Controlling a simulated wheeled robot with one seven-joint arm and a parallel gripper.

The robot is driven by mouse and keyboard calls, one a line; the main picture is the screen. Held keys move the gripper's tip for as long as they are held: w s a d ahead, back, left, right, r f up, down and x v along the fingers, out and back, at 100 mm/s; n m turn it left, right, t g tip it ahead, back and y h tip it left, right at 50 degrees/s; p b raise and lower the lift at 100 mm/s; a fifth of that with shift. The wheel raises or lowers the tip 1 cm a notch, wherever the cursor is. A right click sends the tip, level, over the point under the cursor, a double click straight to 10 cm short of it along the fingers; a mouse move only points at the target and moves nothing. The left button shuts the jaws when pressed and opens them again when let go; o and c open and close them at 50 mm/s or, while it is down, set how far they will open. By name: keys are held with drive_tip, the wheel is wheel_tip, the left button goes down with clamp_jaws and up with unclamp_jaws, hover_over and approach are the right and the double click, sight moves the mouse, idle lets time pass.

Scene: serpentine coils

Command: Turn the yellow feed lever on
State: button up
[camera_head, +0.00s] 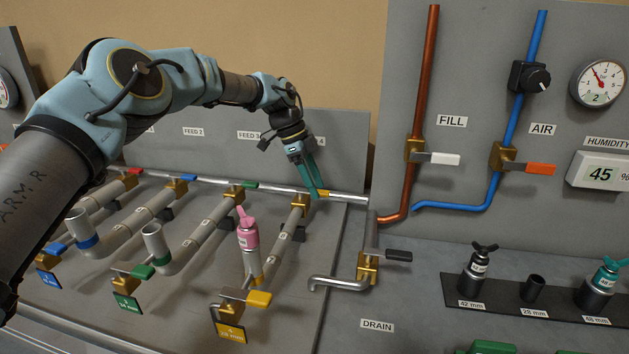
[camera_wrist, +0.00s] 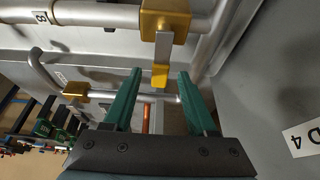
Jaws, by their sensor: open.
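The yellow feed lever (camera_head: 323,193) is on a brass valve (camera_head: 300,202) at the back end of the rightmost coil, below the FEED 4 label. In the wrist view the lever's yellow tip (camera_wrist: 160,77) points toward my gripper, and its grey arm sticks out across the pipe from the brass valve (camera_wrist: 166,18). My gripper (camera_head: 319,190) is open, its green fingers pointing down at the lever. In the wrist view the yellow tip lies between the two fingertips (camera_wrist: 160,72) with a gap on each side. I cannot tell how deep it sits between them.
Another yellow lever (camera_head: 259,299) is at the front of the same coil, on a valve with a yellow tag. A green feed lever (camera_head: 245,185) is to the left. The black drain lever (camera_head: 398,255) is to the right.

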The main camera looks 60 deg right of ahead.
drive_tip(key=shift+c, duration=0.4)
clamp_jaws()
idle(1.0)
